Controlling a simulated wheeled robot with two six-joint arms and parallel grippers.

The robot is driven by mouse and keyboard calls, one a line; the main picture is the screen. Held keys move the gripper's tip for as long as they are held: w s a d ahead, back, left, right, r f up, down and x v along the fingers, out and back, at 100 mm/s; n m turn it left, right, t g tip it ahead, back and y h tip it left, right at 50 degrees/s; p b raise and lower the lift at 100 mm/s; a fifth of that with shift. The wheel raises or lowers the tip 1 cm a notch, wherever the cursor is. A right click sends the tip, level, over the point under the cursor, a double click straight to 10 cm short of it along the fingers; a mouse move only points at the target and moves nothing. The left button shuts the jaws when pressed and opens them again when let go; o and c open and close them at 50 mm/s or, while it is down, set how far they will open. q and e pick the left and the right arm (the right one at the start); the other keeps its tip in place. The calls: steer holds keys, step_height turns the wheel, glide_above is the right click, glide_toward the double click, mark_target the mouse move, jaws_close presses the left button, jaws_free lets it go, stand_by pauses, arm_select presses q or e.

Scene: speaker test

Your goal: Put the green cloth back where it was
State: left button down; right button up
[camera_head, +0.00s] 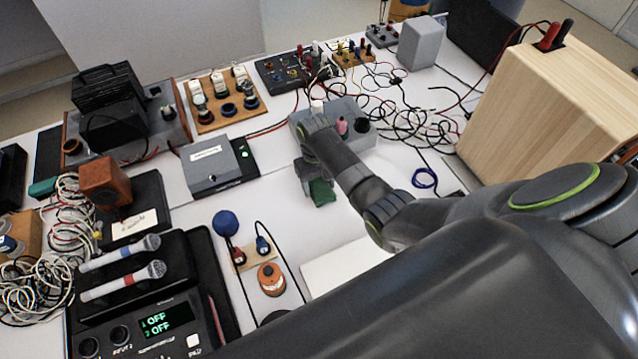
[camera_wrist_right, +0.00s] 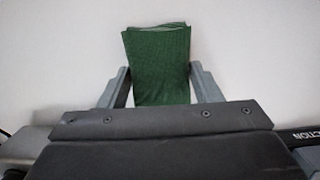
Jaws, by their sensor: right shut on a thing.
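The green cloth (camera_head: 321,192) is a small dark-green folded piece, partly hidden by my right gripper (camera_head: 309,178) in the head view. In the right wrist view, the cloth (camera_wrist_right: 158,62) stands up between the two grey fingers of my right gripper (camera_wrist_right: 160,82), which is shut on it. Its top sticks out beyond the fingertips against a plain white surface. I cannot tell whether the cloth touches the table. My left gripper is not in view.
A grey box (camera_head: 211,166) stands left of the cloth, and a grey unit with knobs (camera_head: 361,137) behind it. A wooden speaker cabinet (camera_head: 545,105) stands at right amid loose cables. Microphones (camera_head: 122,281) lie at lower left. White table (camera_head: 285,215) is bare near the cloth.

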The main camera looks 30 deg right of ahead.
mark_target(316, 181)
steer(key=shift+f, duration=0.15)
steer(key=o, duration=0.9)
steer(key=shift+o, duration=0.2)
step_height(316, 181, up, 12)
steer(key=w, duration=0.1)
steer(key=shift+w, duration=0.4)
